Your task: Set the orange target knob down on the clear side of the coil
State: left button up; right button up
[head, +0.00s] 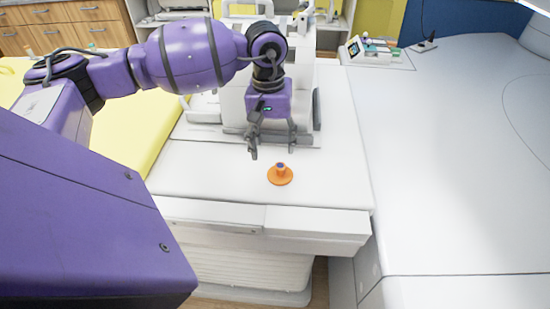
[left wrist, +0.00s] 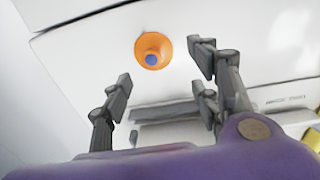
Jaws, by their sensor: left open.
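The orange target knob (head: 280,175) stands upright on the white table top, with a round flange and a blue-purple spot on its top. It also shows in the left wrist view (left wrist: 153,50), beyond the fingertips. My left gripper (head: 272,153) is open and empty, above the table and slightly behind the knob in the head view. In the left wrist view its fingers (left wrist: 160,68) are spread wide, and the knob lies ahead of the gap between them, not touching. The coil cannot be made out for certain. My right gripper is not in view.
The white table top (head: 200,170) is clear around the knob. A white machine (head: 235,105) stands close behind my gripper. A yellow surface (head: 130,115) is at the left. A large white housing (head: 440,170) fills the right, with a small device (head: 370,52) at the back.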

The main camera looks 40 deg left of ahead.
pick_arm(q)
jog(key=shift+a+r, duration=0.1)
jog(key=shift+r, duration=1.8)
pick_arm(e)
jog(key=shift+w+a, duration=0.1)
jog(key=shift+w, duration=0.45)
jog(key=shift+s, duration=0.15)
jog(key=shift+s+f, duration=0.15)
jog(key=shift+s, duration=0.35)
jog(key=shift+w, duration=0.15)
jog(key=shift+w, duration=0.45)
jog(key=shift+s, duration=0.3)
